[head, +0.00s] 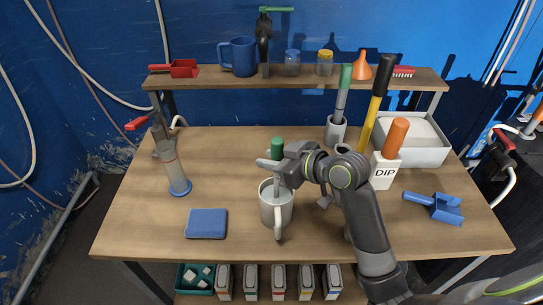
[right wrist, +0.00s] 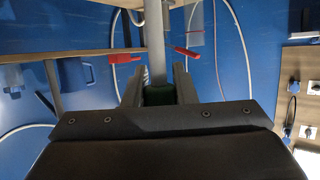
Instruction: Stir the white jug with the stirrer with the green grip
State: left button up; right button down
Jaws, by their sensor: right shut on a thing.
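The white jug (head: 268,212) stands upright on the wooden table, its handle toward the front edge. My right gripper (head: 279,168) is shut on the stirrer with the green grip (head: 277,146), directly above the jug. The top of the green grip sticks up above the fingers, and the stirrer's grey lower part reaches down into the jug's mouth. Its lower end is hidden inside the jug. In the right wrist view the green grip (right wrist: 158,95) sits between the fingers, with the pale shaft (right wrist: 154,42) running away from it. My left gripper is not in view.
A blue pad (head: 206,223) and a clear cylinder with a blue base (head: 176,176) stand left of the jug. A shelf (head: 220,79) spans the back.

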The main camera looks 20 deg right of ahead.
jog(key=shift+f+b, duration=1.5)
jog(key=shift+f, duration=0.8)
